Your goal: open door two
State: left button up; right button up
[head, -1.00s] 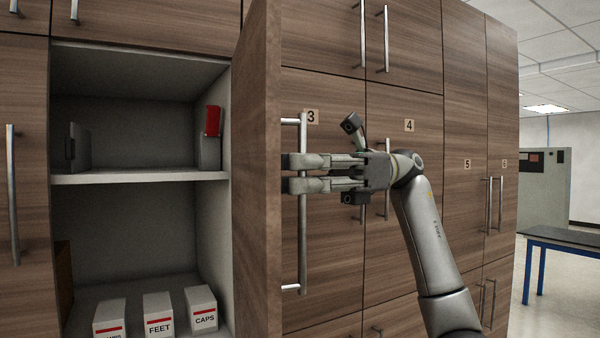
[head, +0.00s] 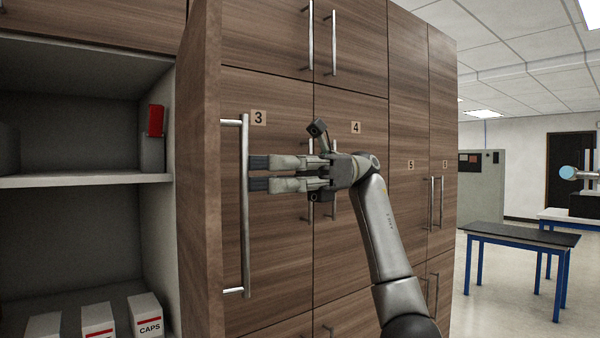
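An open door panel (head: 200,180) of brown wood stands out from the cabinet, seen nearly edge-on, beside the open compartment. Its number and handle do not show, so I cannot read it as two. My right gripper (head: 258,174) points left in front of door 3 (head: 280,250), to the right of that panel. Its two fingers are parallel with a narrow gap and nothing between them. The fingertips are close to the right side of door 3's long handle (head: 245,215); I cannot tell whether they touch. My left gripper is not in view.
The open compartment has a white shelf (head: 85,181) with a red item (head: 156,120), and boxes below, one marked CAPS (head: 147,315). Doors 4 (head: 355,107) and 5 (head: 408,130) are shut. A blue-legged table (head: 520,236) stands right, with open floor around it.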

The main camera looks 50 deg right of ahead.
jog(key=d, duration=0.7)
jog(key=shift+s, duration=0.2)
